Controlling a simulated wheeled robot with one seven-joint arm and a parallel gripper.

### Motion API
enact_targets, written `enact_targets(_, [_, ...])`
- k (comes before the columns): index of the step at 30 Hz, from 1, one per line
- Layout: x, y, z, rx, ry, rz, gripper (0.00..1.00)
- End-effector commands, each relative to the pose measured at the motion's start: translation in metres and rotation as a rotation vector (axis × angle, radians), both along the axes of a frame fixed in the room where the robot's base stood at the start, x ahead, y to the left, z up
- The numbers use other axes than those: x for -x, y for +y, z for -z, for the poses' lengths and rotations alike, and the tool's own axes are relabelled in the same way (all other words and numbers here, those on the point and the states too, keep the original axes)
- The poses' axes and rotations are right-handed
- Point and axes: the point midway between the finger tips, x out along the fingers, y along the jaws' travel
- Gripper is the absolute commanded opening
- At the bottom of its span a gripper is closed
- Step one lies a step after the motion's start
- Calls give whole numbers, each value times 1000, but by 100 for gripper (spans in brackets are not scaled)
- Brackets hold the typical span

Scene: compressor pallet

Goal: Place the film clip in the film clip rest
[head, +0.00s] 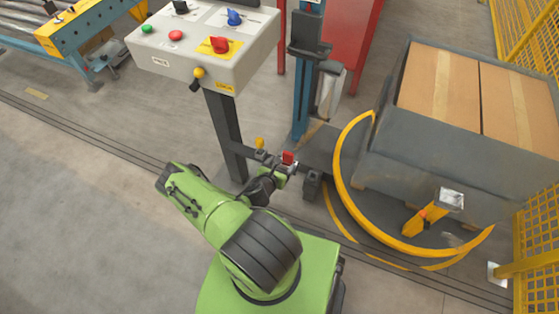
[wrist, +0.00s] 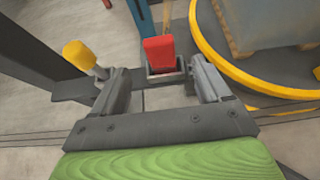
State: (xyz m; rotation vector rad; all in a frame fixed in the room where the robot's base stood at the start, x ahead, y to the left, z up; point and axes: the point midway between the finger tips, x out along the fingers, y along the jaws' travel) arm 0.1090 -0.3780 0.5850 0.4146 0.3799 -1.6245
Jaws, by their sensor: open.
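The film clip, a red block (wrist: 158,52), stands upright in a small dark open-topped holder (wrist: 165,77), which looks like the film clip rest. The red clip also shows in the head view (head: 288,157), at the end of a bracket on the dark post. My gripper (wrist: 160,68) is open, its two fingers apart on the left and right of the holder, with a gap to the clip on both sides. In the head view my gripper (head: 281,168) is small and close to the clip. The clip's lower end is hidden inside the holder.
A yellow knob (wrist: 78,54) on a short stem stands just left of my left finger. The dark post (head: 228,135) carries a control box (head: 205,62) above. A yellow ring (head: 343,175) surrounds the pallet load at the right. Floor at the left is clear.

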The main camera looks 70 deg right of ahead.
Motion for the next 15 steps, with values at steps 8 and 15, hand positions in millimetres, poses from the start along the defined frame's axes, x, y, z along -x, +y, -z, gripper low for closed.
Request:
enact_targets(8, [-1,15,-8,2,-2,1,76])
enact_targets(15, [-12,13,-16,14,-48,34,76])
